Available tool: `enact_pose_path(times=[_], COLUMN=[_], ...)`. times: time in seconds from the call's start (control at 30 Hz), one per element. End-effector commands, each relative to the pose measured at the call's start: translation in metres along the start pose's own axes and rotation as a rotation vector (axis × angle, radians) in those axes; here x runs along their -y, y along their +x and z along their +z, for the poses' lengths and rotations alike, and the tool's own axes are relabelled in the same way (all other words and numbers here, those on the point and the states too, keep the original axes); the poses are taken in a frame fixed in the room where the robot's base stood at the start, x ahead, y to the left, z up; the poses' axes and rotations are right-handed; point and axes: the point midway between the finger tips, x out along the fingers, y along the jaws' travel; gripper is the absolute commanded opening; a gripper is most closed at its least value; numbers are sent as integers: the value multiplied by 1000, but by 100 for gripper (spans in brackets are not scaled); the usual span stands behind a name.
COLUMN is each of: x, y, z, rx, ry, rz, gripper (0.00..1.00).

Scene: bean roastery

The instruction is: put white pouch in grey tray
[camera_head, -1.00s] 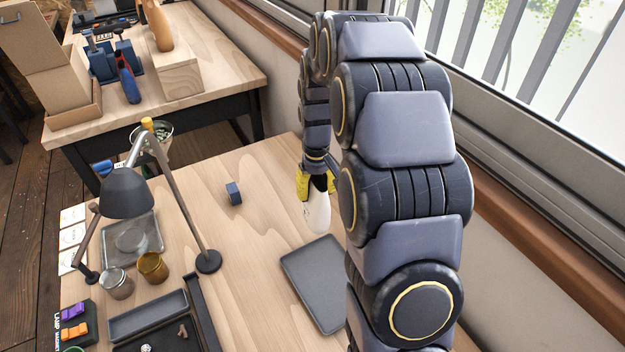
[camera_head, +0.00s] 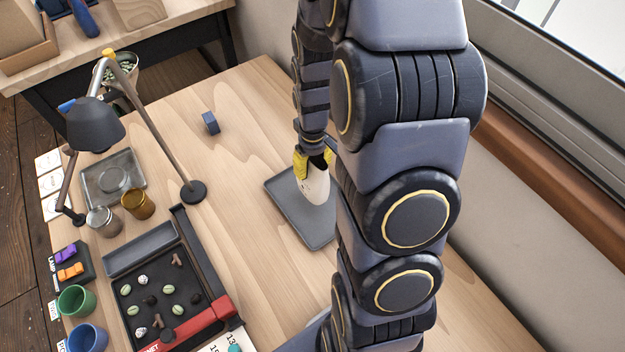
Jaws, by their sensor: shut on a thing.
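My gripper (camera_head: 313,166) has yellow fingers and is shut on the white pouch (camera_head: 316,188). The pouch hangs below the fingers and appears over the grey tray (camera_head: 288,209). I cannot tell whether the pouch touches the tray floor. The tray is flat with a low rim and lies on the wooden table. My arm hides its right part.
A small blue block (camera_head: 211,122) lies on the table behind and left of the tray. A desk lamp (camera_head: 95,125) stands at left. The table between block and tray is clear.

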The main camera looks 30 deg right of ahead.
Motion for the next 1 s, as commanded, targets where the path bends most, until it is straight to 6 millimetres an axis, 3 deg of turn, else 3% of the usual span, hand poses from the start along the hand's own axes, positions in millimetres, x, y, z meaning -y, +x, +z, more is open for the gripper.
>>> enact_pose_path(times=[0.37, 0.77, 0.8, 0.83, 1.0], x=[0, 0, 0, 0, 0], y=[45, 50, 50, 50, 50], z=[1, 0, 0, 0, 0], rx=[5, 1, 0, 0, 1], ry=[1, 1, 1, 1, 1], rz=[-1, 0, 1, 1, 0], gripper=[18, 18, 55, 59, 59])
